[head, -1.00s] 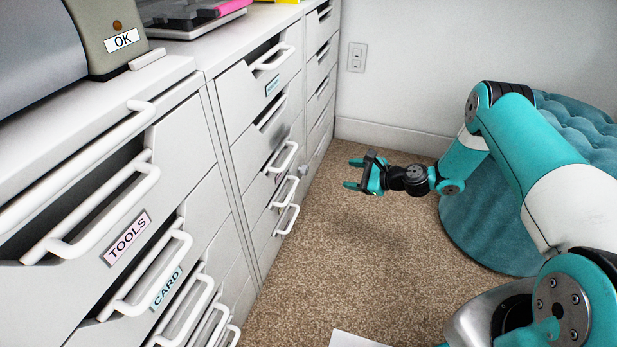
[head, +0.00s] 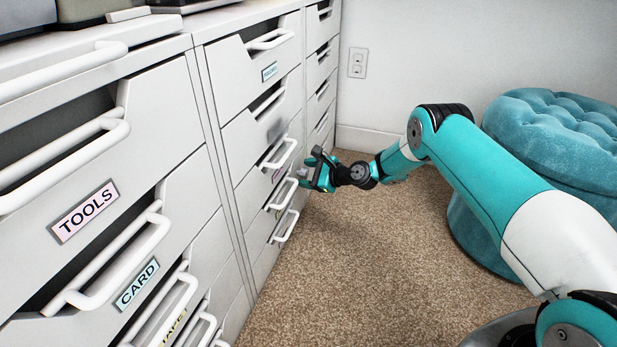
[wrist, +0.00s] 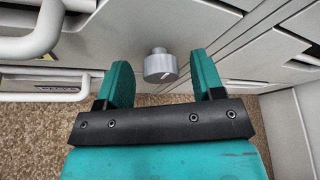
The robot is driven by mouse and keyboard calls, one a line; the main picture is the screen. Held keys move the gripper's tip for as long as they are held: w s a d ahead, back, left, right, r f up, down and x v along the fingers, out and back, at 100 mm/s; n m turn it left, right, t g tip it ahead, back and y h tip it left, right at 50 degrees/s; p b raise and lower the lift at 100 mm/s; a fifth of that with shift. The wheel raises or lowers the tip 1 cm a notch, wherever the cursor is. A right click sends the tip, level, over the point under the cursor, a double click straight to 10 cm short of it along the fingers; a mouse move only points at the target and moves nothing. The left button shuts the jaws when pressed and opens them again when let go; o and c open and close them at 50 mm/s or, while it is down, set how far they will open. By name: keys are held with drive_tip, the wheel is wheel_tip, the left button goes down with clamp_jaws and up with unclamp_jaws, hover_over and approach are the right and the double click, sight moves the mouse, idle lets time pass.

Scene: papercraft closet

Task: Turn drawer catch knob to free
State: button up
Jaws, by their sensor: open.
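The catch knob (wrist: 160,65) is a small grey metal cylinder with a light mark on its face. It stands out from the drawer front (wrist: 130,20) in the wrist view. My gripper (wrist: 158,80) is open, with one teal finger on each side of the knob's line and the knob between or just beyond the fingertips. I see gaps between the knob and both fingers. In the head view my gripper (head: 305,172) is at the drawer fronts of the middle cabinet, beside the white handles; a small grey piece at its tip may be the knob.
White drawer handles (head: 280,153) stick out close to my gripper; another handle (wrist: 40,35) is at the left in the wrist view. Drawers labelled TOOLS (head: 84,211) and CARD (head: 137,285) are nearer. A teal tufted stool (head: 560,125) stands right. The carpet (head: 340,260) between is clear.

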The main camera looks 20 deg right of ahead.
drive_tip(key=c, duration=0.9)
drive_tip(key=shift+c, duration=0.2)
